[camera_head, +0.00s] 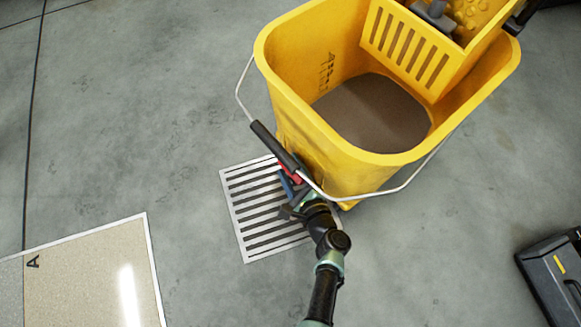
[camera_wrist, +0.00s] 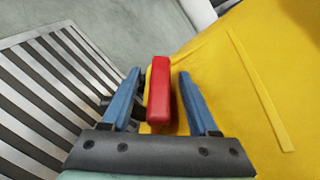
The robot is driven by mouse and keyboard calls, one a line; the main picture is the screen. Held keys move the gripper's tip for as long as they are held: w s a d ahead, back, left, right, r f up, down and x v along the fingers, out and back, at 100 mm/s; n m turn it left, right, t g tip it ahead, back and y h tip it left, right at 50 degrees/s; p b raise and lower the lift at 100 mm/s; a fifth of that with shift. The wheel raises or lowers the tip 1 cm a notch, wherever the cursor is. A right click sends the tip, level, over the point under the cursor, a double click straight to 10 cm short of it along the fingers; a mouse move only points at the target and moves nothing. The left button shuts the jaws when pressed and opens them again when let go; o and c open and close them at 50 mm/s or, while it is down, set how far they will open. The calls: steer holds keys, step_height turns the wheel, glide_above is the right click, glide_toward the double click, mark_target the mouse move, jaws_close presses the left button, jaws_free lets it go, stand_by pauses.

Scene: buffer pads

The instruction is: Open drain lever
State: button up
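The yellow mop bucket (camera_head: 300,110) stands upright with dark grey-brown liquid inside. Its red drain lever (camera_head: 290,174) is low on the outer wall, partly hidden by the black handle grip and my gripper. My gripper (camera_head: 289,184) is at the lever, beside the bucket wall. In the wrist view the lever (camera_wrist: 161,95) lies between the two blue fingers of my gripper (camera_wrist: 160,78). The fingers are apart, with a narrow gap visible on each side of the lever. The lever's mount on the bucket is hidden.
A metal floor grate (camera_head: 237,212) lies under and left of my gripper, also in the wrist view (camera_wrist: 40,95). The bucket's wire handle (camera_head: 240,85) with black grip (camera_head: 272,145) hangs close above my gripper. A beige panel (camera_head: 90,275) is at lower left, a black case (camera_head: 555,280) at right.

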steer(key=p+v, duration=0.6)
steer(key=v, duration=0.7)
stand_by(0.5)
